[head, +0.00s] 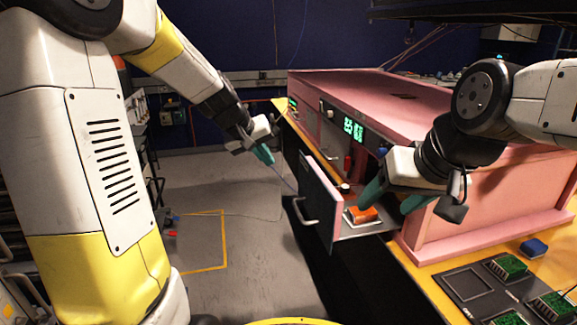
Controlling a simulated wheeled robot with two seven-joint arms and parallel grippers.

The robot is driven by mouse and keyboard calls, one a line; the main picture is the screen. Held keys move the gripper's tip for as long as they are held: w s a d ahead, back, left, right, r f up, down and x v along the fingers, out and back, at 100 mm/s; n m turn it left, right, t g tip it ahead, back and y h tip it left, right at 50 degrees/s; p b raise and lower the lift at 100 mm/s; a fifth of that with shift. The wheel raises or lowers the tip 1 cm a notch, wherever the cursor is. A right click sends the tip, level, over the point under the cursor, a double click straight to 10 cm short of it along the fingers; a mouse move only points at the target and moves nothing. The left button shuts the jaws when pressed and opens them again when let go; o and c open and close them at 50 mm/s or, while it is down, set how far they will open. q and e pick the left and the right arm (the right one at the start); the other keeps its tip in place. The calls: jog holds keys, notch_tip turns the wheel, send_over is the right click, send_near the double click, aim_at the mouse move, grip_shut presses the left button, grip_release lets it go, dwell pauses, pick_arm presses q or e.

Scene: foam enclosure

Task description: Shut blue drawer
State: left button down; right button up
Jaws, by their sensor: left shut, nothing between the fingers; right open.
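A drawer (321,207) with a dark grey front and a pale bar handle (306,213) stands open, pulled out of the pink foam enclosure (440,210). Its front does not look clearly blue here. An orange item (362,214) lies inside it on a light base. My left gripper (266,155) is shut and empty, in the air to the left of the enclosure and beyond the drawer front, apart from it. My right gripper (392,199) is open, close above the right side of the open drawer. It hides part of the drawer's inner end.
The yellow worktop (430,289) at the lower right carries a dark tray (466,284) with green circuit boards (507,266) and a blue block (534,247). The enclosure's front shows green lit displays (353,128). The grey floor (230,190) left of the drawer is clear.

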pick_arm(q)
jog(key=w+d+f, duration=0.6)
jog(key=d+f, duration=0.1)
jog(key=shift+f, duration=0.35)
jog(key=w+d, duration=0.1)
jog(key=d, duration=0.4)
jog(key=w+d, duration=0.2)
jog(key=d, duration=0.3)
jog(key=w+d, duration=0.2)
jog(key=d, duration=0.4)
